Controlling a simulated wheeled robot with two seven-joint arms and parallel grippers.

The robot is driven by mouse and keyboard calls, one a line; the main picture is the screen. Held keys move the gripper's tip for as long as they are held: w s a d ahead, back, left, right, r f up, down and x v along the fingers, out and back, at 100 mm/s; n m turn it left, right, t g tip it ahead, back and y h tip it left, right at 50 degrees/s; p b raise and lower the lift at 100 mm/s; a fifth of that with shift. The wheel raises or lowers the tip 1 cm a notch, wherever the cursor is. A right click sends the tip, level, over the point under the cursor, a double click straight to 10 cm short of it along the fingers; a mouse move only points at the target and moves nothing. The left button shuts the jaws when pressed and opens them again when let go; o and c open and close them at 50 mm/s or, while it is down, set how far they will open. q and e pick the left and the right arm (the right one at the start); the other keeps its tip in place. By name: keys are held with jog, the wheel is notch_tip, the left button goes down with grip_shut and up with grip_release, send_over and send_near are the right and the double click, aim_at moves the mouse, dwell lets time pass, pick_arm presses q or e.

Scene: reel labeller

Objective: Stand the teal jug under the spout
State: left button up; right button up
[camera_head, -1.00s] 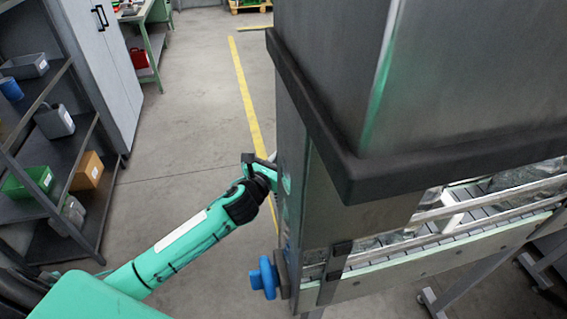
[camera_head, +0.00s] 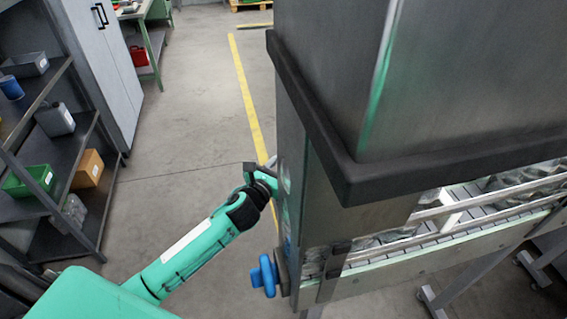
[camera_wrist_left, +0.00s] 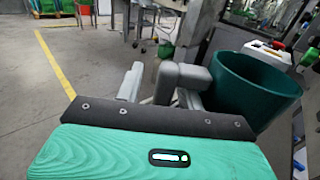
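A dark teal, open-topped round vessel, which I take to be the teal jug (camera_wrist_left: 255,88), stands out large at the right of the left wrist view. My left gripper (camera_wrist_left: 160,80) shows its grey fingers just left of the vessel. Whether they grip a handle or only sit beside it cannot be told. In the head view my left arm reaches to the machine's left side, and its gripper (camera_head: 264,172) is partly hidden by the machine's edge. The jug is hidden there. I cannot make out the spout. My right gripper is not in view.
The large grey machine (camera_head: 330,110) fills the right of the head view, with a blue knob (camera_head: 264,276) low on its near corner. A shelf rack (camera_head: 80,150) with bins stands at the left. The floor between is clear, with a yellow line (camera_head: 250,105).

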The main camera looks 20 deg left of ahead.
pick_arm(q)
jog(key=shift+s, duration=0.15)
jog(key=s+a+b, duration=0.2)
jog(key=s+b, duration=0.1)
jog(key=s, duration=0.8)
jog(key=shift+s+a, duration=0.2)
jog(key=shift+s, duration=0.05)
